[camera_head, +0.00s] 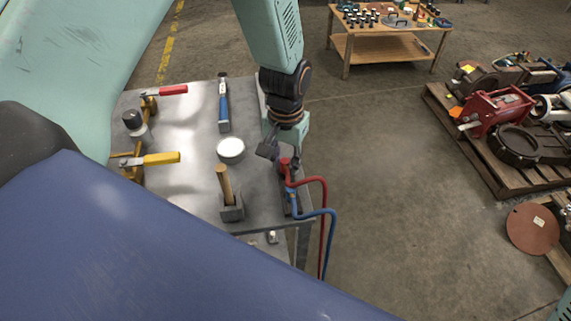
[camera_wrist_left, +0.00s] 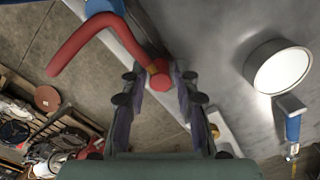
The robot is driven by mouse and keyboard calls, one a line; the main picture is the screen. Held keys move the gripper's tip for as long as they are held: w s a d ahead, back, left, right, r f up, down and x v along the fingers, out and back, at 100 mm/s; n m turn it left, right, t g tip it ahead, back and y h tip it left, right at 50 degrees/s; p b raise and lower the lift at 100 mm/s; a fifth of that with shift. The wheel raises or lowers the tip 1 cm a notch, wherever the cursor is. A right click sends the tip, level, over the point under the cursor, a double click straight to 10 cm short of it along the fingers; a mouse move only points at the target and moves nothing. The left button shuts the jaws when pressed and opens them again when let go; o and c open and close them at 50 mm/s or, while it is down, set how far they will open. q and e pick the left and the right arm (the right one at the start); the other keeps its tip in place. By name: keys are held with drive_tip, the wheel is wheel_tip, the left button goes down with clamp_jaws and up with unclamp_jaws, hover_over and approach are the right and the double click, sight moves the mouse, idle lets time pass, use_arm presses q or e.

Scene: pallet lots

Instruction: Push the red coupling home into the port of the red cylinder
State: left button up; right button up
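My left gripper (camera_head: 275,150) is low over the right edge of the metal bench. The red coupling (camera_head: 284,163), on a red hose, is at its fingers. In the left wrist view the fingers (camera_wrist_left: 160,88) are spread apart, with the red coupling (camera_wrist_left: 159,80) between and just beyond their tips, nearer the right finger. I see no clear grip on it. A blue coupling (camera_head: 291,194) with a blue hose sits closer along the same narrow dark fixture. The red cylinder and its port cannot be made out. My right gripper is not in view.
On the bench (camera_head: 185,120) are a white round part (camera_head: 230,150), a blue-handled tool (camera_head: 224,110), a block with a wooden handle (camera_head: 230,200), and red (camera_head: 173,90) and yellow (camera_head: 162,158) clamps. Hoses hang off the right edge. A loaded pallet (camera_head: 480,150) stands right; floor between is clear.

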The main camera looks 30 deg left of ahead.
sight(285, 161)
use_arm(q)
drive_tip(key=shift+s+r, duration=0.1)
clamp_jaws()
wheel_tip(285, 161, up, 10)
drive_tip(key=shift+p, duration=0.8)
